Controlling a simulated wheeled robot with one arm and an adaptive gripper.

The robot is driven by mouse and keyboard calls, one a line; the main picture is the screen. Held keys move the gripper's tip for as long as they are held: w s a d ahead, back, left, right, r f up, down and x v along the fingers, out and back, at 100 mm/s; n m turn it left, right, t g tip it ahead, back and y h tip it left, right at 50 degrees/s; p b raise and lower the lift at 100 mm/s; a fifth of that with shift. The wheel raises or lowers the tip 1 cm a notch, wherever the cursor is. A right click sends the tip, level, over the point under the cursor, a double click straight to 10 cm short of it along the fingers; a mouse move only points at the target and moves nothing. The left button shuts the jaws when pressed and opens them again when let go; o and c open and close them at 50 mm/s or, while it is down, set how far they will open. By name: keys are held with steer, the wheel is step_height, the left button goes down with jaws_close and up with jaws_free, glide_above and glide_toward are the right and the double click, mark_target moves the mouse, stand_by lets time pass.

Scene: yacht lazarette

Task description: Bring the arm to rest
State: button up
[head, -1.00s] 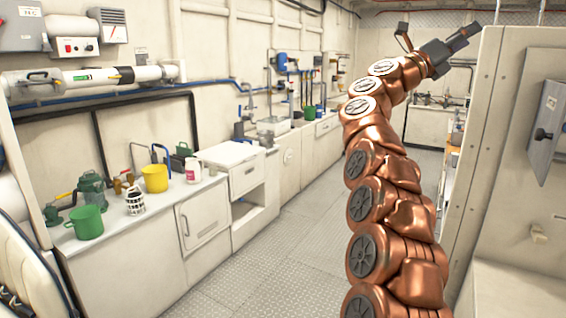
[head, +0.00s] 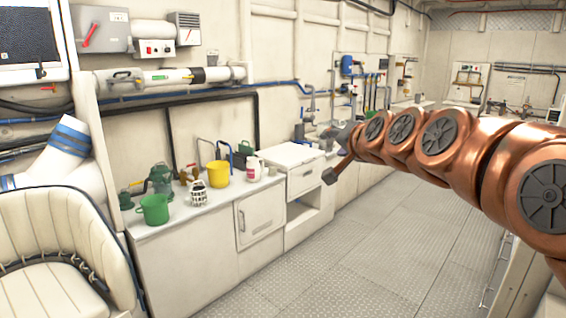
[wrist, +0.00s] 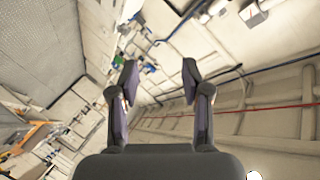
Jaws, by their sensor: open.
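My copper arm (head: 440,140) reaches in from the right edge of the head view and stretches leftward over the walkway. My gripper (wrist: 160,80) shows in the wrist view with its two dark fingers spread wide and nothing between them. In the head view the arm's far end is small, dark and turned away, in front of the white counter's far part, so its fingers are hard to make out there. The wrist view is tilted and shows wall, pipes and floor beyond the fingers.
A white counter (head: 190,265) on the left carries a green mug (head: 154,209), a yellow bucket (head: 217,174), a white basket (head: 198,194) and a white bottle (head: 253,169). A cream padded seat (head: 50,245) stands at the near left. The grey floor (head: 390,240) is clear.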

steer(key=s+a+f+n+g+h, duration=0.1)
steer(key=s+f+n+g, duration=0.5)
steer(key=s+f, duration=1.25)
steer(key=s+d+f+g+h, duration=0.1)
steer(key=s+d+f+g, duration=0.1)
steer(key=s, duration=0.7)
steer(key=s+d+f+g+h+p, duration=0.1)
steer(key=s+f+g, duration=0.3)
steer(key=s, duration=0.5)
steer(key=s+d+f+g, duration=0.4)
steer(key=s+f, duration=0.1)
steer(key=s, duration=0.4)
steer(key=shift+s+f+h, duration=0.15)
steer(key=shift+f+h, duration=0.15)
steer(key=shift+h, duration=0.1)
